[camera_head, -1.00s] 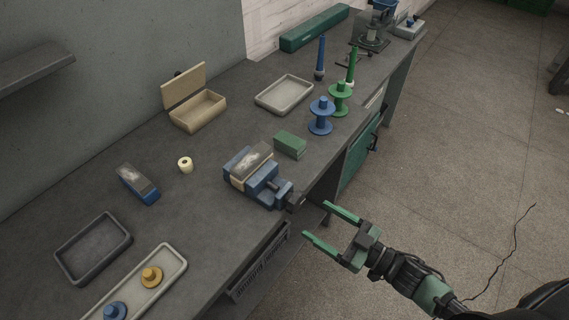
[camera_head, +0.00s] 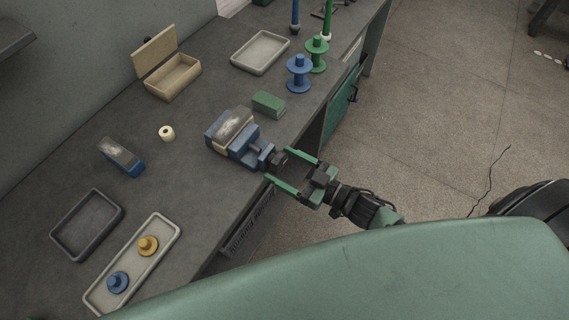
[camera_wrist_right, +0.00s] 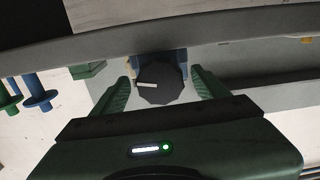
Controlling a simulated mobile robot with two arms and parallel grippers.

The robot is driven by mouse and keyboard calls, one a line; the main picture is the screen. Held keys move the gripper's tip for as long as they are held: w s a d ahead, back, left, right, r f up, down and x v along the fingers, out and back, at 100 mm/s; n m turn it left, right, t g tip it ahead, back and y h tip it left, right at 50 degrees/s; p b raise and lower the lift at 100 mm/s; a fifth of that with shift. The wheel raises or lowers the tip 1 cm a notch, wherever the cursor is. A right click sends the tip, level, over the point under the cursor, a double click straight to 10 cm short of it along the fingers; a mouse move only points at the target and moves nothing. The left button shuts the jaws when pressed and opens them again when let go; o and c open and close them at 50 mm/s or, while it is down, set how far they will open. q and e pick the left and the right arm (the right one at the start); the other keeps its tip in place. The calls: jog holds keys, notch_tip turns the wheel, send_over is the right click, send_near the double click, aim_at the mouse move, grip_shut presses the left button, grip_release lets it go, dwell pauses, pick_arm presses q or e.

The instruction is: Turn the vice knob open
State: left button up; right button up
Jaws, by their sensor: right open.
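The blue vice (camera_head: 240,146) sits at the bench's front edge with a light block in its jaws. Its dark knob (camera_head: 279,158) sticks out at the front. In the right wrist view the knob (camera_wrist_right: 161,82) is a dark faceted disc with a pale mark on its left part. My right gripper (camera_head: 281,168) is open, its green fingers reaching either side of the knob. In the wrist view the fingers (camera_wrist_right: 160,88) show gaps to the knob on both sides. My left gripper is not in view.
A green block (camera_head: 268,104) and blue and green spools (camera_head: 299,74) stand beyond the vice. A pale tray with blue and yellow pegs (camera_head: 173,227) and a dark tray (camera_head: 61,240) lie at the left.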

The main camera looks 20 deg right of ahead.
jog(key=c, duration=1.4)
jog(key=shift+n, duration=0.3)
jog(key=n, duration=0.4)
jog(key=shift+b, duration=0.35)
jog(key=n+b, duration=0.1)
jog(key=n, duration=0.3)
jog(key=shift+d+n, duration=0.1)
jog(key=shift+n, duration=0.3)
jog(key=n+b, duration=0.1)
jog(key=n, duration=0.4)
jog(key=shift+b, duration=0.35)
jog(key=shift+r+n+b, duration=0.1)
jog(key=shift+n+b, duration=0.6)
jog(key=shift+n, duration=1.4)
